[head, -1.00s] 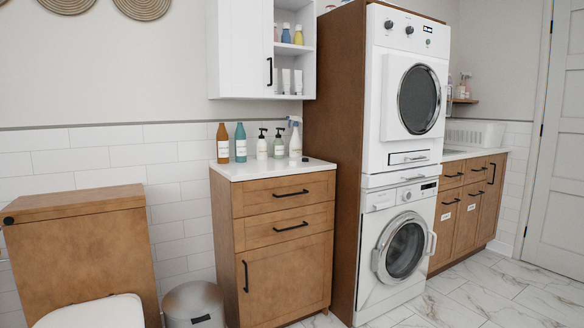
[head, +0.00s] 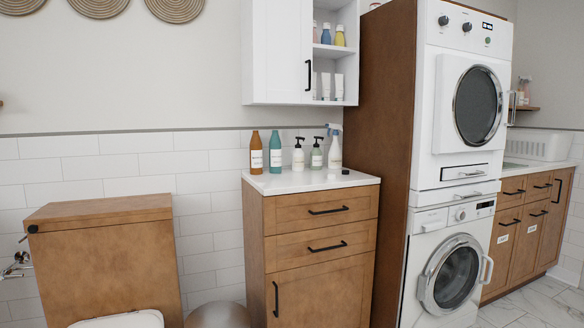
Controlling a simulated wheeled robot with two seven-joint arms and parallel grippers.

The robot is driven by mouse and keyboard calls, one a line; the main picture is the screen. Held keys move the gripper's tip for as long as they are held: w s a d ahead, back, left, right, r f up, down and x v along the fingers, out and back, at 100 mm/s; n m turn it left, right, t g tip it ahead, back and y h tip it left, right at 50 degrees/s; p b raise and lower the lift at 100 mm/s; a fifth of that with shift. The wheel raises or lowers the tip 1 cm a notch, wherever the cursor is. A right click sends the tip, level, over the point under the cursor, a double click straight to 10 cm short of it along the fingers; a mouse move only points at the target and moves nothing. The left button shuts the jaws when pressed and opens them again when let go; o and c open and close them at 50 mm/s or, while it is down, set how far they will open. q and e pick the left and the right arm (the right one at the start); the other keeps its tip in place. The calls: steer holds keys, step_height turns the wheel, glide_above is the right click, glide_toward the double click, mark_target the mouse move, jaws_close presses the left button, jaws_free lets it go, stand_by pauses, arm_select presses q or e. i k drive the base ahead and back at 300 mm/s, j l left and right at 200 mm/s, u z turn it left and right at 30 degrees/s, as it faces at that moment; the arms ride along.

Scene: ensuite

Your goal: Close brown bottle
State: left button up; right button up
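The brown bottle (head: 256,153) stands upright at the left end of the white countertop of the wooden cabinet. It has a white label, and its narrow top shows no clear cap. A small black round object (head: 346,171), like a cap, lies on the countertop near its right front side. Neither of my grippers is in the head view.
A teal bottle (head: 275,153) stands close beside the brown one. Two pump bottles (head: 298,155) and a white spray bottle (head: 335,148) stand to the right. A wall cabinet (head: 292,50) hangs above. A toilet (head: 107,255) and a bin (head: 217,315) are at lower left.

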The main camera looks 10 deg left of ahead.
mark_target(256, 145)
steer(key=l+u, duration=0.1)
steer(key=u, duration=0.25)
steer(key=i+l+u, duration=0.1)
steer(key=u, duration=0.3)
steer(key=l+u, duration=0.15)
steer(key=u, duration=0.2)
steer(key=i+l+u, duration=0.15)
steer(key=l+u, duration=0.3)
steer(key=l, duration=0.55)
steer(key=l+u, duration=0.45)
steer(key=l, duration=1.2)
steer(key=k+l, duration=0.15)
steer(key=l, duration=1.15)
steer(key=k+u, duration=0.05)
